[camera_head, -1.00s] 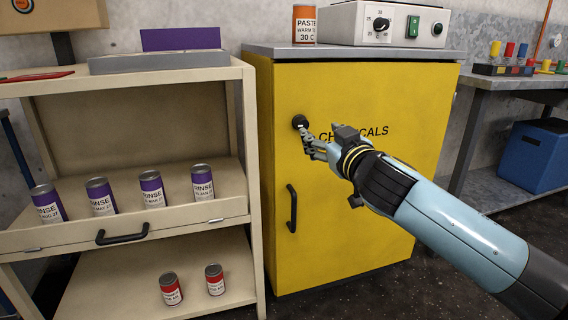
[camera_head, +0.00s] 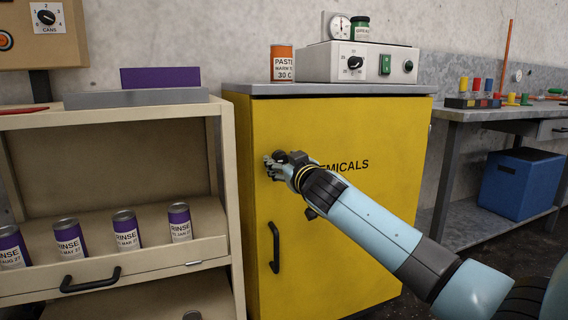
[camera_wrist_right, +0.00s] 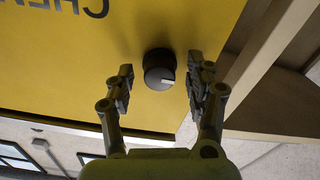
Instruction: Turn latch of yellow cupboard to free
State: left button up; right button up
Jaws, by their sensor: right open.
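The yellow cupboard (camera_head: 340,220) stands in the middle of the head view, its door shut, with a black handle (camera_head: 274,247) low on the left. Its latch, a round black knob with a pale mark, shows in the right wrist view (camera_wrist_right: 159,68). In the head view my gripper mostly hides the knob. My right gripper (camera_head: 272,164) is at the upper left of the door. In the wrist view its two fingers (camera_wrist_right: 158,90) stand open on either side of the knob, with a gap visible on both sides. My left gripper is not in view.
A cream shelf unit (camera_head: 165,108) with several purple rinse cans (camera_head: 126,229) stands close on the left. An orange paste can (camera_head: 282,64) and a grey control box (camera_head: 345,62) sit on the cupboard top. A workbench (camera_head: 470,114) with a blue bin (camera_head: 519,184) stands at the right.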

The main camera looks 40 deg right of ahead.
grip_shut()
dwell(0.3)
